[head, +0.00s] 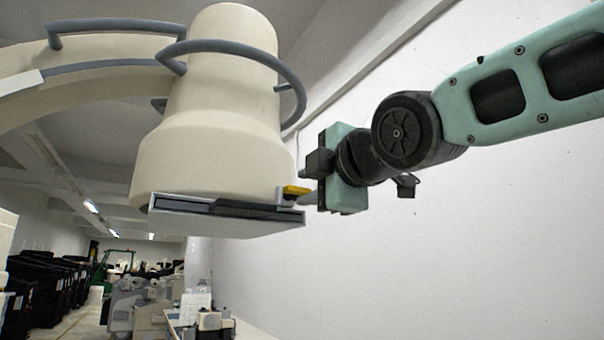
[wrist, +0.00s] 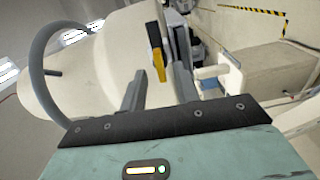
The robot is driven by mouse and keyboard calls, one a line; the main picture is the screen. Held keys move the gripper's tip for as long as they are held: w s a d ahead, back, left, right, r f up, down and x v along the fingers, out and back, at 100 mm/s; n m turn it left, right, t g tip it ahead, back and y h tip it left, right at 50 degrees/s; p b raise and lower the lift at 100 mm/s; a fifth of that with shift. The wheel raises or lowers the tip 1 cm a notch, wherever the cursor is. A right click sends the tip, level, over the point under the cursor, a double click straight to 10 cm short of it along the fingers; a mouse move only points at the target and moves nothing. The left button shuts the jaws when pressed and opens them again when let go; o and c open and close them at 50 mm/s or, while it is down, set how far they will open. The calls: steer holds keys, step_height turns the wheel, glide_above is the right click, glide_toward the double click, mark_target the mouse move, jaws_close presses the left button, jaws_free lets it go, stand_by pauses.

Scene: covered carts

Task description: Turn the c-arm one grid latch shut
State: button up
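The cream c-arm one head (head: 205,130) hangs at the left of the head view, with a flat grid (head: 225,210) in a slot across its underside. The yellow latch (head: 296,190) sits at the grid's right end. It also shows in the wrist view (wrist: 158,62), long and narrow. My gripper (head: 304,181) is right of the latch, pointing at it. In the wrist view my gripper (wrist: 160,70) is open, with the latch between its fingertips, nearer the right finger. I cannot tell whether a finger touches the latch.
A grey curved rail (head: 290,75) loops around the head above my gripper. A white wall (head: 450,240) is behind my arm. Dark carts (head: 45,285) and a low table (head: 255,332) stand in the background. The space below my gripper is clear.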

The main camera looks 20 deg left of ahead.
mark_target(301, 194)
steer(key=shift+p+x, duration=0.4)
steer(key=shift+x, duration=0.9)
jaws_close()
steer(key=shift+f+m, duration=0.1)
steer(key=shift+m, duration=0.2)
steer(key=m+b, duration=0.2)
steer(key=shift+f+m, duration=0.1)
steer(key=shift+m, duration=0.3)
steer(key=m+b, duration=0.3)
steer(key=m, duration=0.2)
steer(key=m+b, duration=0.2)
steer(key=m, duration=0.2)
steer(key=shift+m, duration=0.4)
steer(key=m, duration=0.4)
steer(key=shift+b, duration=0.4)
steer(key=shift+m, duration=0.3)
